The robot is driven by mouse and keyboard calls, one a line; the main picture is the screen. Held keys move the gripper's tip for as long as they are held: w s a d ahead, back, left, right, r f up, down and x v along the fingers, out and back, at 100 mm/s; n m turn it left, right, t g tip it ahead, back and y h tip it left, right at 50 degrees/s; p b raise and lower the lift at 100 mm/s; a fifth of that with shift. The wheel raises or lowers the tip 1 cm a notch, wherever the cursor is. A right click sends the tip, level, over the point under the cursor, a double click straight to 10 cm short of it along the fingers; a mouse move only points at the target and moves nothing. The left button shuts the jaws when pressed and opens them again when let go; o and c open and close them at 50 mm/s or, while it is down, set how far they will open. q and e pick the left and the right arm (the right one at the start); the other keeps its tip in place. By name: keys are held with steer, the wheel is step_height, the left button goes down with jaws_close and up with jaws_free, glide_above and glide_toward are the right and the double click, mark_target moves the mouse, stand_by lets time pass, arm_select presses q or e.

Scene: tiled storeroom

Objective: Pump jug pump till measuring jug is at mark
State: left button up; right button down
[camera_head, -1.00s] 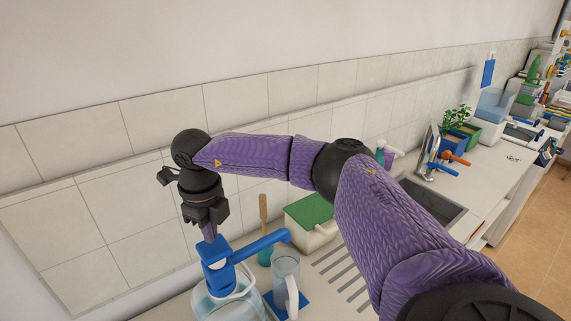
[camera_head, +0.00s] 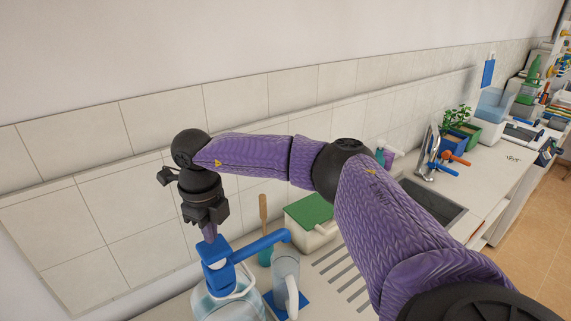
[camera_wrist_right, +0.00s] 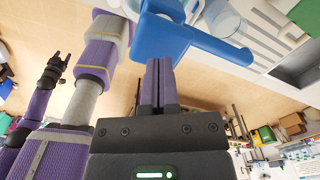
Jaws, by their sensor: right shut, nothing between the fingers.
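The large clear pump jug (camera_head: 222,304) stands at the bottom of the head view, with a blue pump (camera_head: 216,262) on top. The pump's blue spout reaches right, its end above the clear measuring jug (camera_head: 284,266), which has a pale handle and stands by a blue mat (camera_head: 304,300). My right gripper (camera_head: 209,234) points down at the pump's top, seemingly touching it. In the right wrist view its fingers (camera_wrist_right: 158,84) are together and empty, beside the blue pump (camera_wrist_right: 165,38). My left gripper (camera_wrist_right: 56,66) shows small there; its jaws are unclear. Water level and mark are not readable.
A green-topped pale box (camera_head: 308,222) and a wooden-handled plunger (camera_head: 263,215) stand behind the measuring jug. The sink (camera_head: 432,202) with its tap (camera_head: 428,158) lies to the right, past my right arm. A tiled wall (camera_head: 160,125) runs behind.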

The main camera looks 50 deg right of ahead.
mark_target(213, 246)
steer(key=shift+f, duration=0.1)
steer(key=shift+f+b, duration=0.65)
steer(key=shift+f, duration=0.35)
steer(key=shift+f+b, duration=0.85)
steer(key=shift+f, duration=0.2)
step_height(213, 246, up, 3)
steer(key=shift+f+p, duration=0.1)
steer(key=shift+p, duration=1.15)
steer(key=shift+f, duration=0.15)
